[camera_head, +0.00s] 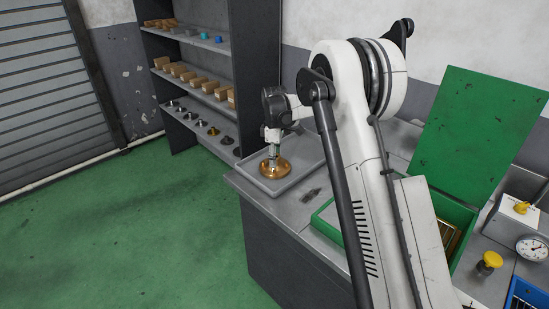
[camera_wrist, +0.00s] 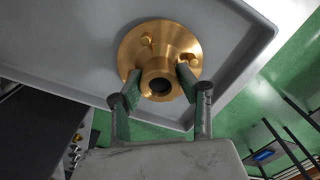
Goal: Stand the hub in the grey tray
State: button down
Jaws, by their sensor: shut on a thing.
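The hub is a brass-coloured flanged disc with a raised central collar and small pegs. In the head view the hub (camera_head: 275,168) is flange-down in or just above the grey tray (camera_head: 255,184) at the bench's left end; I cannot tell whether it touches the tray floor. In the wrist view the hub (camera_wrist: 160,44) shows its round flange and open bore, with the grey tray (camera_wrist: 60,45) behind it. My gripper (camera_wrist: 160,78) has its two green-padded fingers shut on the hub's collar. In the head view my gripper (camera_head: 273,148) is above the flange, partly hidden by the wrist.
A dark shelf unit (camera_head: 215,70) with cardboard boxes and several flanged parts stands behind at left. On the bench are a small dark part (camera_head: 311,194), an open green case (camera_head: 480,140), a yellow knob (camera_head: 489,262) and a dial gauge (camera_head: 533,247). The tray's surface around the hub is clear.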

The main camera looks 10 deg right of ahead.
jog(key=shift+f, duration=0.15)
jog(key=c, duration=1.2)
grip_release()
